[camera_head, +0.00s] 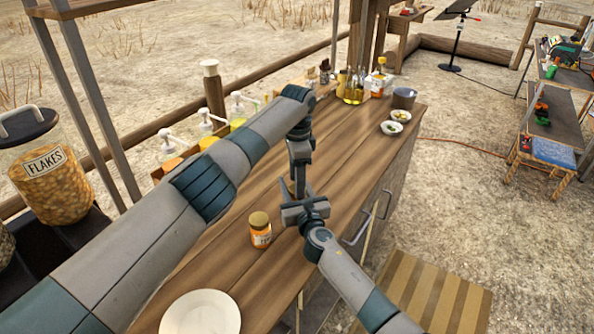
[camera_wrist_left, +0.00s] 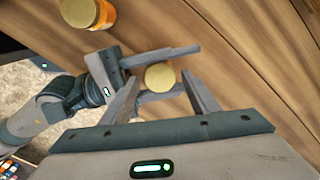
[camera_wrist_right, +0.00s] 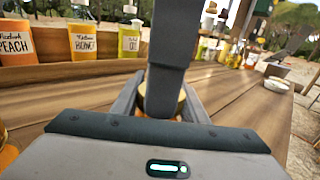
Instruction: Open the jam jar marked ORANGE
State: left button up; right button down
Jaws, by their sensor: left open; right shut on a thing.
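A jar with a gold lid (camera_wrist_left: 160,76) stands on the wooden counter, held between the fingers of my right gripper (camera_head: 303,208). It is mostly hidden in the head view, and its label cannot be read. My left gripper (camera_head: 298,182) points down above this jar, open, with its fingers on either side of the lid in the left wrist view; I cannot tell whether they touch it. A second jar (camera_head: 260,231), orange with a gold lid and a pale label too small to read, stands apart on the counter, nearer the front left.
A white plate (camera_head: 201,313) lies at the counter's near end. Pump bottles, including ones marked PEACH (camera_wrist_right: 14,44) and HONEY (camera_wrist_right: 83,43), line the back edge. Small bowls (camera_head: 399,115) and bottles stand at the far end. The middle counter is mostly clear.

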pick_arm(q)
jog(key=shift+f, duration=0.55)
jog(key=c, duration=1.1)
jog(key=shift+n, duration=1.8)
jog(key=o, duration=1.2)
